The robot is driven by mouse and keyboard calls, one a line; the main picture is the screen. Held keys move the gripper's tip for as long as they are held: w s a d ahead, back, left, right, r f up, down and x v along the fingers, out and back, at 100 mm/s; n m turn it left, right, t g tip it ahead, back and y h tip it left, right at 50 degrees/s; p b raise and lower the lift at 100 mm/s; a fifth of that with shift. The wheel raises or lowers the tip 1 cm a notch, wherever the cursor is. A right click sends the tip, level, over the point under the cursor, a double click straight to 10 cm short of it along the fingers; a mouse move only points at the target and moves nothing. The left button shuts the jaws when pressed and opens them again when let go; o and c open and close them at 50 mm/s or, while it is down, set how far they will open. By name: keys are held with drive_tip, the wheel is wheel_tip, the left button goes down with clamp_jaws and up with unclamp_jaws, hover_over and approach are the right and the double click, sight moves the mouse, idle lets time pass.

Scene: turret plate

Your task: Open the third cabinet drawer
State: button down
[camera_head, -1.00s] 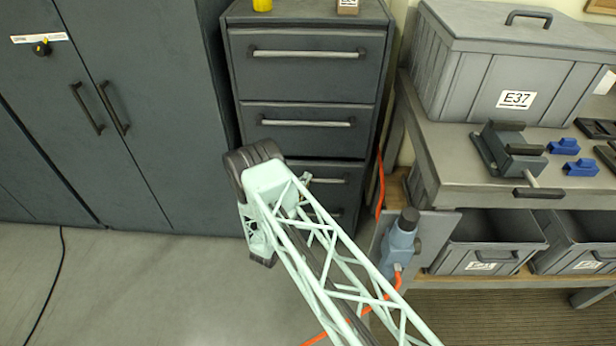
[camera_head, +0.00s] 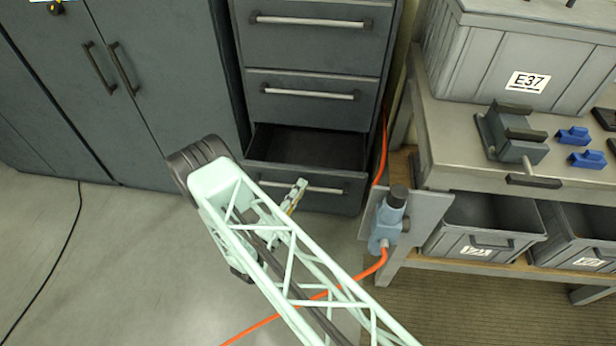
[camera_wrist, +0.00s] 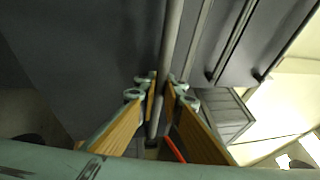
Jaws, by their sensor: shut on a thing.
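The dark grey cabinet (camera_head: 322,52) has its third drawer (camera_head: 345,190) pulled out, and the empty dark inside (camera_head: 305,148) shows behind its front. The first drawer (camera_head: 305,40) and second drawer (camera_head: 300,112) above it are closed. The third drawer's light bar handle (camera_head: 325,189) runs across its front. My gripper (camera_head: 298,192) is at the left part of this handle. In the wrist view my gripper (camera_wrist: 160,105) has its two wood-coloured fingers on either side of the handle bar (camera_wrist: 172,40), shut on it. The fourth drawer is hidden below the open one.
A workbench (camera_head: 455,140) with a grey lidded box (camera_head: 480,70) and open bins (camera_head: 490,225) stands at the right. An orange hose (camera_head: 383,155) hangs beside the cabinet. A tall locker (camera_head: 150,100) is at the left.

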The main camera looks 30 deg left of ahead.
drive_tip(key=s+d, duration=0.3)
drive_tip(key=s, duration=0.7)
drive_tip(key=shift+p, duration=0.3)
drive_tip(key=c, duration=3)
unclamp_jaws()
drive_tip(key=shift+s, duration=0.15)
drive_tip(key=shift+s+a+f, duration=0.2)
drive_tip(key=shift+s+f, duration=0.15)
drive_tip(key=shift+s, duration=1.55)
drive_tip(key=shift+s+a+f, duration=0.15)
drive_tip(key=shift+s+f, duration=0.25)
drive_tip(key=shift+s, duration=1.55)
drive_tip(key=shift+s+a+f, duration=0.2)
drive_tip(key=shift+s+f, duration=0.15)
drive_tip(key=shift+s, duration=1.55)
drive_tip(key=shift+r, duration=0.1)
